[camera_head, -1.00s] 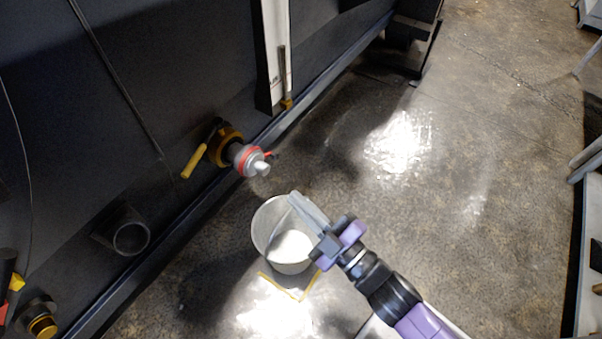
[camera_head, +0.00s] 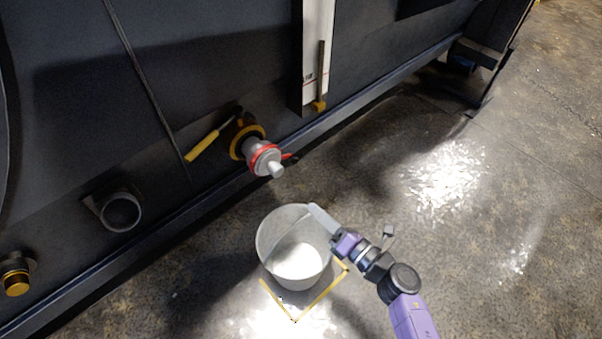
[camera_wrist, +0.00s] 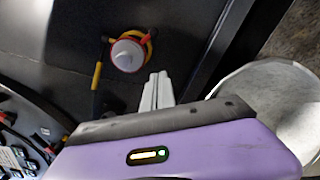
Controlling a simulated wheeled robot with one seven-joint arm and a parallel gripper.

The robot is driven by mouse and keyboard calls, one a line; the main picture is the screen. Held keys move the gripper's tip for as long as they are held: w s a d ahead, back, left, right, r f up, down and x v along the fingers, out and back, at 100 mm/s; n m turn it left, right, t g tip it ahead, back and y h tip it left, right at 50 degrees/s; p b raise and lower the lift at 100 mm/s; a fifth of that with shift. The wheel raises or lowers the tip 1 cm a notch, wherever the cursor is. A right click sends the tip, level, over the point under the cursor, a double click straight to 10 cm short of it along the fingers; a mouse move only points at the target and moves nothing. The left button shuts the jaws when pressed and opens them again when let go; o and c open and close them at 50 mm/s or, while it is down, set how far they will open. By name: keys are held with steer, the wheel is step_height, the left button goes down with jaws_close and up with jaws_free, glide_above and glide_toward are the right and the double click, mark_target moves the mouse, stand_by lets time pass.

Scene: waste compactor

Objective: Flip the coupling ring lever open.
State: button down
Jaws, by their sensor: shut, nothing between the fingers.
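The coupling (camera_head: 262,157) sticks out of the dark machine wall, a grey fitting with a red ring (camera_head: 264,155) around it and a small red lever (camera_head: 287,156) on its right side. A yellow valve handle (camera_head: 203,146) is behind it on the left. In the wrist view the coupling's white end (camera_wrist: 127,55) faces the camera, with red parts at its edge. My gripper (camera_head: 312,209) is shut and empty, over the bucket's rim, below and right of the coupling and apart from it. Its fingertips (camera_wrist: 158,76) show just right of and below the coupling in the wrist view.
A white bucket (camera_head: 262,246) stands on the floor under my gripper, by a yellow floor marking (camera_head: 328,292). A black pipe stub (camera_head: 121,212) and a gold-capped fitting (camera_head: 16,282) are on the wall at left. A rail (camera_head: 170,240) runs along the wall's foot. The floor at right is clear.

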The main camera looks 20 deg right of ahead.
steer(key=w+r+b, duration=0.2)
steer(key=w, duration=0.9)
steer(key=shift+w+a, duration=0.2)
steer(key=shift+a, duration=0.1)
steer(key=shift+w+d+r+n, duration=0.1)
steer(key=shift+d+r+n, duration=0.2)
steer(key=shift+r+n, duration=0.15)
stand_by(0.3)
step_height(320, 180, up, 7)
steer(key=d+n+p, duration=0.1)
steer(key=n+p, duration=0.2)
steer(key=n, duration=0.7)
steer(key=shift+w+d, duration=0.15)
steer(key=shift+w, duration=0.05)
steer(key=shift+r+p, duration=0.1)
steer(key=shift+p, duration=0.2)
